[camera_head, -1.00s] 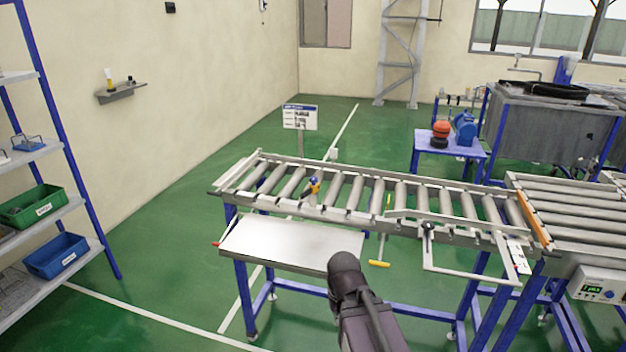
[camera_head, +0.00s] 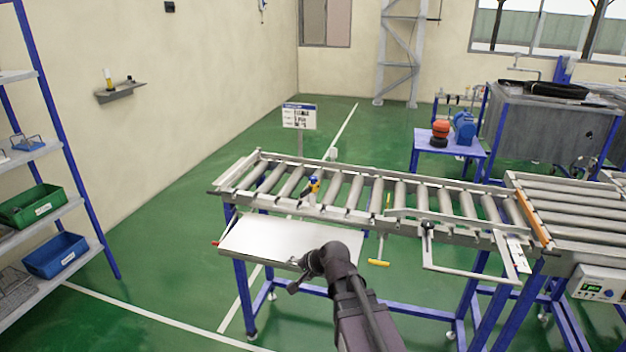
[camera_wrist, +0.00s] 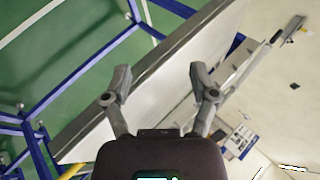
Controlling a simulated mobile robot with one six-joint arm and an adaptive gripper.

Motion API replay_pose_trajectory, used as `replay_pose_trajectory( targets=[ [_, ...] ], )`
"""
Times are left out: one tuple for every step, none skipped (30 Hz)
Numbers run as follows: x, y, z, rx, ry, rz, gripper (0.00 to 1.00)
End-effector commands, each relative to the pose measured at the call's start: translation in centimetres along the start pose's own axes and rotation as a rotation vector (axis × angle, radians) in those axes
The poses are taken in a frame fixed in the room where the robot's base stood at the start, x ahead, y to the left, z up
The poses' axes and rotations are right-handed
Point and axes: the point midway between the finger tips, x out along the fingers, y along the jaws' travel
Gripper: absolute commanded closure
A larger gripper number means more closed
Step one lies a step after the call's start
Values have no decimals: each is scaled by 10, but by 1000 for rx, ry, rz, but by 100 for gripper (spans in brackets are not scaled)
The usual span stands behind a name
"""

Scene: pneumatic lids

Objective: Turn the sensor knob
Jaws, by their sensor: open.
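No part is clearly marked as the sensor knob. A small blue and yellow device (camera_head: 313,185) stands on the near rail of the roller conveyor, left of its middle. A black knob (camera_head: 428,228) sits on the near rail further right, by a bent bar frame. I cannot tell which of them is the sensor knob.
The metal shelf (camera_head: 270,240) is bare. The roller conveyor (camera_head: 350,190) runs behind it and meets a second one (camera_head: 580,215) with a control box (camera_head: 600,284). A yellow handle (camera_head: 379,263) hangs below the conveyor. A rack (camera_head: 70,160) with bins stands at left.

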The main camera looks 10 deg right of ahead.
Motion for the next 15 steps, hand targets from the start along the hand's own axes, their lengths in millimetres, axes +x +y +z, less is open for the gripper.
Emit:
replay_pose_trajectory(
  targets=[
    [4, -16, -9, 84, 27, -70, 25],
    [5, -25, -14, 138, 42, -114, 25],
    [6, -37, -21, 212, 60, -172, 25],
    [6, -45, -26, 268, 72, -215, 25],
    [6, -54, -32, 326, 84, -259, 25],
    [5, -64, -40, 404, 97, -315, 25],
    [4, -71, -46, 463, 107, -358, 25],
    [3, -78, -52, 522, 115, -401, 25],
    [1, -86, -60, 604, 123, -457, 25],
    [-1, -92, -66, 666, 130, -500, 25],
    [-3, -98, -73, 728, 135, -542, 25],
    [-5, -104, -82, 810, 140, -597, 25],
    [-7, -108, -88, 873, 144, -638, 25],
    [-10, -112, -95, 937, 147, -680, 25],
    [-13, -116, -104, 1024, 148, -734, 25]
  ],
)
